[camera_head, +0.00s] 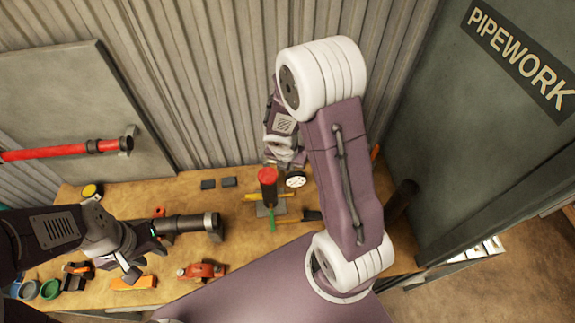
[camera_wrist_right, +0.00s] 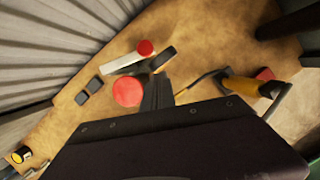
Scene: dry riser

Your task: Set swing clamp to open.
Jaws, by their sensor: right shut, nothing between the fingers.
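In the head view a dark upright post with a red top (camera_head: 267,175) stands on the bench, with a yellow bar and a green part at its foot. In the right wrist view a red disc (camera_wrist_right: 127,92), a red ball (camera_wrist_right: 145,47) and a pale bar (camera_wrist_right: 121,61) lie close together; I cannot tell which part is the swing clamp or how it is set. My right gripper (camera_wrist_right: 157,92) is shut and empty, its tips beside the red disc; contact is unclear. My left gripper (camera_head: 142,256) is by a dark pipe; its jaw opening is unclear.
The dark pipe (camera_head: 186,224) lies on the wooden bench (camera_head: 135,196). A white-faced gauge (camera_head: 295,179) is beside the post. A red-orange tool (camera_head: 200,271) lies in front. A corrugated wall (camera_head: 215,80) stands behind, and a grey PIPEWORK panel (camera_head: 480,130) at right.

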